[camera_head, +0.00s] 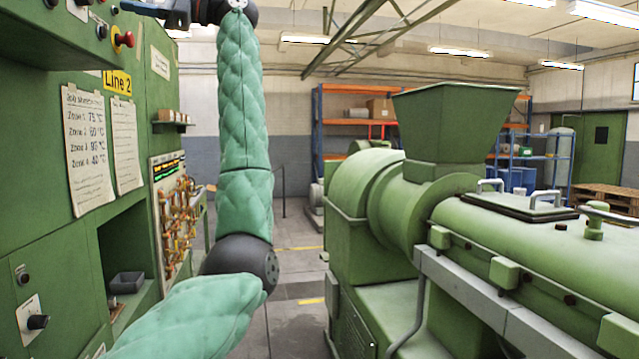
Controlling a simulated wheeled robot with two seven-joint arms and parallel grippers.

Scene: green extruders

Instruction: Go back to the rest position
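My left arm, in green quilted padding, rises from the bottom left to a dark elbow joint and then goes straight up to the top edge. At the top left, dark and blue wrist parts reach left in front of the green control cabinet (45,245). My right arm and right gripper do not show.
A large green extruder (540,250) with a hopper (455,122) fills the right. The cabinet, with a red button (124,40), taped notes (88,150) and a grey bin (127,283) in its recess, stands close on the left. Grey floor (290,285) lies between.

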